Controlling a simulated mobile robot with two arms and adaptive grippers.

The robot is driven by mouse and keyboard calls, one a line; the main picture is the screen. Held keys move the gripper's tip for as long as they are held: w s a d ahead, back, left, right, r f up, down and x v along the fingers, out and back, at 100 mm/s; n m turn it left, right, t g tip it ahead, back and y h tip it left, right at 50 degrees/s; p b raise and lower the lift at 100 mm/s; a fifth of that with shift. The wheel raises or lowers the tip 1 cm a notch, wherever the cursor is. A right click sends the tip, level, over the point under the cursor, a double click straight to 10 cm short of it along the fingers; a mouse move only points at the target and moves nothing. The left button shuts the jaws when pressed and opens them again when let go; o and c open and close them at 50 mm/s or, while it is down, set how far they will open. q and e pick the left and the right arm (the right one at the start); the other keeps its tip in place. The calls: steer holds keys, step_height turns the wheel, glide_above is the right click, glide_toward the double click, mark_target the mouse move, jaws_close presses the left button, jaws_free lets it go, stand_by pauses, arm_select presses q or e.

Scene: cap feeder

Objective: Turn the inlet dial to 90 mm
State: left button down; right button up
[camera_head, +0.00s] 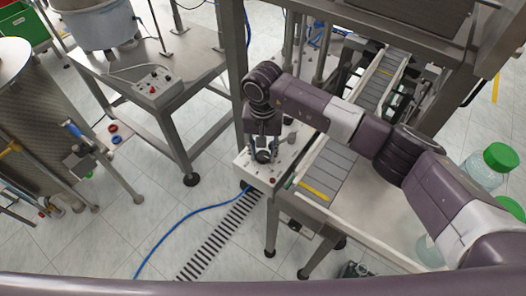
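My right arm reaches in from the right across the conveyor. My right gripper (264,150) points down over a white panel (243,166) at the conveyor's near left end. Its two dark fingers stand apart, one on each side of a small dark round knob (263,156), which looks like the inlet dial. I cannot tell whether the fingers touch the knob or are clear of it. Any scale or pointer on the dial is too small or hidden to read. My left gripper is not in view.
The conveyor (335,163) with grey slats and a yellow strip runs beside the panel. Green-capped jars (484,168) stand at the right. A steel table with a control box (158,86) is at upper left. A blue cable (178,223) lies on the floor.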

steer(key=shift+c, duration=1.2)
steer(key=shift+f+m+b, duration=0.15)
steer(key=shift+m+b, duration=0.15)
steer(key=shift+b, duration=0.45)
steer(key=m+b, duration=1)
steer(key=b, duration=0.4)
steer(key=shift+m, duration=0.4)
steer(key=shift+m+b, duration=1.55)
steer(key=shift+m, duration=0.45)
steer(key=shift+r, duration=0.2)
steer(key=o, duration=1.2)
steer(key=shift+c, duration=0.2)
steer(key=shift+r, duration=0.1)
